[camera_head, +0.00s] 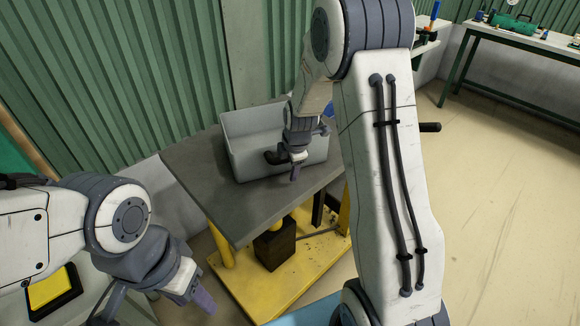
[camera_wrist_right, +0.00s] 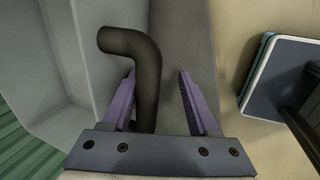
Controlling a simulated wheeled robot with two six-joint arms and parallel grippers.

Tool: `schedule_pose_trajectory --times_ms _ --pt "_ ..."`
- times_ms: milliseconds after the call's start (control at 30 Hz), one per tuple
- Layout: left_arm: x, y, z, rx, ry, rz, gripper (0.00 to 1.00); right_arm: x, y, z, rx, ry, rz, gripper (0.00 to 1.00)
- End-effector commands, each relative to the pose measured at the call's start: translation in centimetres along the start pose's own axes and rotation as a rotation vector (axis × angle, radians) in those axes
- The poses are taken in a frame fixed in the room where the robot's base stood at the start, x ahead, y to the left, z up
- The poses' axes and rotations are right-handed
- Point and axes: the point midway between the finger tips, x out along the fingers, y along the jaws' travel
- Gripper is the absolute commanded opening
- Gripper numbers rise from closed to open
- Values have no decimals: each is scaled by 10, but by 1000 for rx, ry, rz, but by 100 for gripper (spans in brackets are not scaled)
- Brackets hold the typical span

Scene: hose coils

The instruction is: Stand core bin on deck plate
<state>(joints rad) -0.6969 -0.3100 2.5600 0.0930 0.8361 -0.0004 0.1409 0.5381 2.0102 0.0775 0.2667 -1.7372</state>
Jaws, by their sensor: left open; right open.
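The grey open bin (camera_head: 240,155), which I take for the core bin, sits on a dark grey table top (camera_head: 240,208). A dark bent handle (camera_wrist_right: 148,75) shows on its near side. My right gripper (camera_head: 294,176) is at that side of the bin, pointing down. In the right wrist view its purple fingers (camera_wrist_right: 157,72) are apart, with the handle between them, closer to the left finger. My left gripper (camera_head: 202,298) is open and empty at the lower left, away from the table. I cannot tell which surface is the deck plate. My right arm hides the table's right part.
Yellow legs and a yellow base (camera_head: 240,290) carry the table, with a dark block (camera_head: 275,243) underneath. A green corrugated wall (camera_head: 150,60) stands behind. A workbench (camera_head: 520,40) with a green case (camera_head: 512,23) is at the far right.

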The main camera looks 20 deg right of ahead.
Motion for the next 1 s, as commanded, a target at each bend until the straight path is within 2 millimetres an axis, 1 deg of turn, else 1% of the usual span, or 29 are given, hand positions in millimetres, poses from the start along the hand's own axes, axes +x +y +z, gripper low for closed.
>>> schedule_pose_trajectory --times_ms 167,300,700,1000 --pt "0 0 0 0 0 0 50 0 2 0 0 0 2 62" --pt "-2 0 0 0 0 0 50 1 7 0 0 0 3 62" --pt "2 0 0 0 0 0 50 1 0 0 0 0 0 62" --pt "2 0 0 0 0 0 50 0 -1 0 0 0 -2 62"
